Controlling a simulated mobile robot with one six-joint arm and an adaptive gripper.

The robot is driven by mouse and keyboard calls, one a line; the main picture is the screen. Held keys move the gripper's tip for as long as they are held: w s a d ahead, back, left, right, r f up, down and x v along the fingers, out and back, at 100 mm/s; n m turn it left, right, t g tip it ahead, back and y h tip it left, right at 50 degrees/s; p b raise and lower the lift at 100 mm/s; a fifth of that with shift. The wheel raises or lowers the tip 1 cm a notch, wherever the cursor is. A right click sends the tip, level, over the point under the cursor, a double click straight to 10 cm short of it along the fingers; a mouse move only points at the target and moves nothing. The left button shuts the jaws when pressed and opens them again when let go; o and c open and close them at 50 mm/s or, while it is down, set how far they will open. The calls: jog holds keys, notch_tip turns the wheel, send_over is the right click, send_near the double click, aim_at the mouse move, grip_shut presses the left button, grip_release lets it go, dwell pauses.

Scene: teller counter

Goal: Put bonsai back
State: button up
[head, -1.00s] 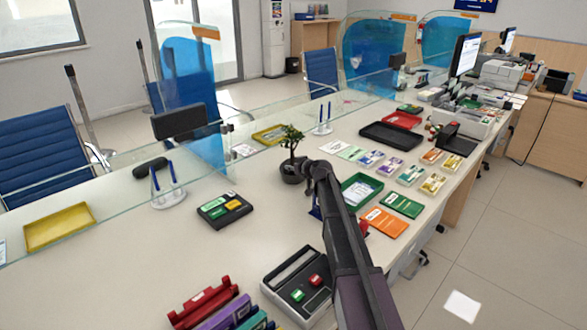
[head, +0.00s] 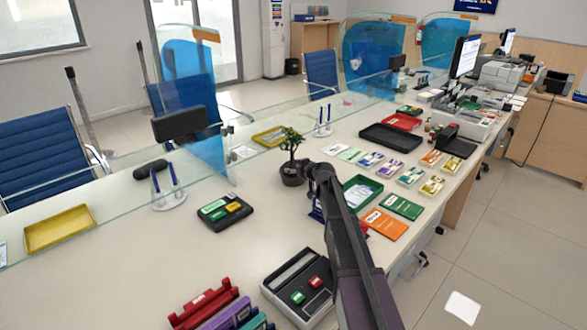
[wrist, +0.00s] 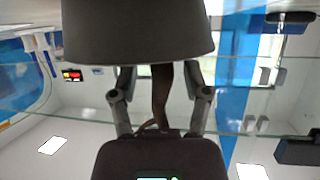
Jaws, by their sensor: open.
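The bonsai (head: 291,143), a small green tree in a dark round pot (head: 291,175), stands upright on the counter near the middle of the head view. The end of my arm is close to the right side of the pot there, and my fingers cannot be made out. The wrist view is upside down. In it the dark pot (wrist: 138,32) fills the top, and the brown trunk (wrist: 161,98) runs between the two open fingers of my gripper (wrist: 160,82). Gaps show on both sides of the trunk. The foliage is not clearly visible there.
The glass divider (head: 105,180) runs behind the bonsai. A dark box with coloured cards (head: 225,212) lies left of it. A green tray (head: 361,192) and an orange folder (head: 385,224) lie to the right. Open counter lies in front and left.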

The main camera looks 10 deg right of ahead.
jog(key=p+v, duration=0.3)
jog(key=v, duration=0.7)
jog(key=shift+s+d+r+p, duration=0.2)
jog(key=shift+s+p, duration=0.1)
jog(key=shift+p, duration=0.05)
jog(key=shift+r, duration=0.2)
